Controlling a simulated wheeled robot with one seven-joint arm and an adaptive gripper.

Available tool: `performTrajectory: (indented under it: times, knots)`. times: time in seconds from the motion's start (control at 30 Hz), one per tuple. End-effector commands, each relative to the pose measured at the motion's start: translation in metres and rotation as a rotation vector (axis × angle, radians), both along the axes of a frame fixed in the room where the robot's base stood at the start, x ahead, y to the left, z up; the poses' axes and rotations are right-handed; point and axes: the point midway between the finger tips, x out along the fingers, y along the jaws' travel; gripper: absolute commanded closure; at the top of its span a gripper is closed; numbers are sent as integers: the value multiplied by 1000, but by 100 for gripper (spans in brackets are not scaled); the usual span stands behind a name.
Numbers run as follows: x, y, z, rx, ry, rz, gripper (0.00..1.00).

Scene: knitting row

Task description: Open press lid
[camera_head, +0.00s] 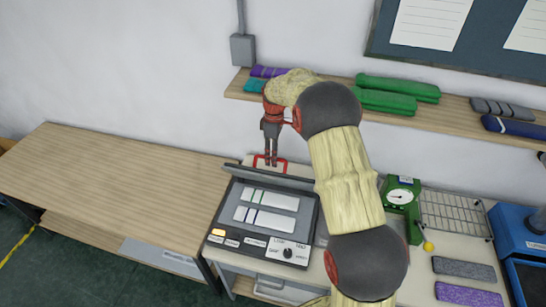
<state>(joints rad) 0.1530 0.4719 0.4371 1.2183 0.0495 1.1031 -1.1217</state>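The press (232,216) is a dark grey box on the light counter, with a control panel along its front. Its lid (285,181) stands raised at the back edge and is seen almost edge-on. A red handle (257,159) rises at the lid's top. Two white strips with coloured marks (268,199) lie in the uncovered press bed. My gripper (271,160) points down at the red handle, its two dark fingers close together and overlapping the handle in this view. Whether they grip it or only touch it cannot be told.
A bare wooden table (110,180) is at the left. A wall shelf (455,108) with rolled green, purple and blue knits is behind my arm. A green dial scale (401,197), a wire rack (455,212) and folded knit pieces (464,268) are at the right.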

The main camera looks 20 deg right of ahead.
Motion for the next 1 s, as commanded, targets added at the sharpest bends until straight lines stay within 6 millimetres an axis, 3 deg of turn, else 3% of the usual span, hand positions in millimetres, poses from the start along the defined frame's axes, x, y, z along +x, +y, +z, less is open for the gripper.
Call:
performTrajectory:
  times: [0.6, 0.77, 1.0]
  knots:
    - [10, -7, 102, -1, -1, 0, 70]
    - [11, -7, 114, 0, 0, 0, 70]
    - [11, -7, 116, 0, 1, 0, 70]
